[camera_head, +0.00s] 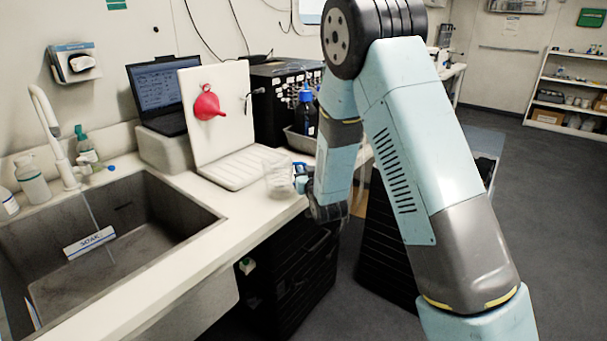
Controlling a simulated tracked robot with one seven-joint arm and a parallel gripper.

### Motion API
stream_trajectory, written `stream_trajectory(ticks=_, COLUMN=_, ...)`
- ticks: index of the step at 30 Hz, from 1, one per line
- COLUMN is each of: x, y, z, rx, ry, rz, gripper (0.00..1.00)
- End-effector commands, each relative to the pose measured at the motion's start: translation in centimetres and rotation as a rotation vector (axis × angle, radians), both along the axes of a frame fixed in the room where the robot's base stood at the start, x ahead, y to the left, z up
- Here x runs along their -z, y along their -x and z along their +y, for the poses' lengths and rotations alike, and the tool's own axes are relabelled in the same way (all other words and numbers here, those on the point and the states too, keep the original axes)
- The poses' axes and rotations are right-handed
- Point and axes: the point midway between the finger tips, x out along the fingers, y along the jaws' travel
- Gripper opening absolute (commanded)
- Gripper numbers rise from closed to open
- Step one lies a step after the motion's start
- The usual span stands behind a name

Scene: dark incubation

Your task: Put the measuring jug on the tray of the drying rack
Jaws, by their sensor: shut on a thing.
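The measuring jug (277,178) is clear and stands out near the counter's front edge, upright as far as I can see. My gripper (299,184) is at its right side, shut on the jug, probably at its handle; the fingers are small and partly hidden. The drying rack (188,115) has a white upright back panel with a red funnel (208,104) hanging on it. Its ribbed white tray (232,171) lies flat on the counter. The jug is in front of the tray's right front corner; I cannot tell whether it touches the counter.
A deep grey sink (150,222) with a tap (50,130) and a label reading SOAK takes up the left. Bottles stand beside it. A laptop (160,95) is behind the rack. A blue-capped bottle (306,112) stands in a grey tray right of the rack.

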Motion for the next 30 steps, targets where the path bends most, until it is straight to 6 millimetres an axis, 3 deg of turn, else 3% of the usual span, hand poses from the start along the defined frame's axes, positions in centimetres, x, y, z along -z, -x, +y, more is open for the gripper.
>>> stream_trajectory(ticks=3, x=1.07, y=0.01, z=0.01, rx=0.0, ry=0.001, rz=0.0, gripper=0.0)
stream_trajectory(ticks=13, x=1.25, y=0.02, z=0.0, rx=0.0, ry=0.0, rz=-0.001, gripper=0.0)
stream_trajectory(ticks=14, x=1.29, y=0.02, z=0.0, rx=0.0, ry=0.0, rz=-0.001, gripper=0.18)
stream_trajectory(ticks=21, x=1.24, y=0.02, z=-0.01, rx=0.0, ry=0.0, rz=-0.001, gripper=0.41)
stream_trajectory(ticks=30, x=1.08, y=0.01, z=-0.02, rx=0.0, ry=-0.001, rz=-0.002, gripper=0.43)
